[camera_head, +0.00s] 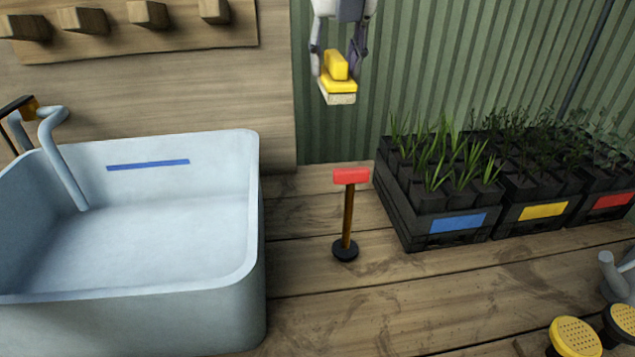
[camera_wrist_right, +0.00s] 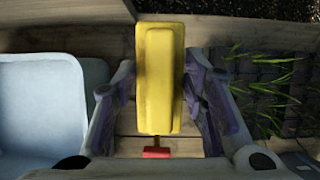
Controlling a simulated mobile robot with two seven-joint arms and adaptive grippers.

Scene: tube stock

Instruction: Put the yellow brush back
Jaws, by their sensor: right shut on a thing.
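The yellow brush (camera_head: 338,82) has a yellow body with a raised yellow grip and pale bristles facing down. My right gripper (camera_head: 338,66) is shut on it and holds it in the air in front of the green corrugated wall. In the right wrist view the brush (camera_wrist_right: 159,80) lies between the two fingers of the gripper (camera_wrist_right: 160,100). Below it a small stand with a red label (camera_head: 350,176) and a dark round base is upright on the wooden bench. My left gripper is not in view.
A pale blue sink (camera_head: 255,220) with a blue strip stands at left, under a wooden peg rail (camera_head: 130,35). Dark plant trays (camera_head: 425,236) with blue, yellow and red labels stand at right. A yellow round perforated piece (camera_head: 575,337) is at front right. Bench around the stand is clear.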

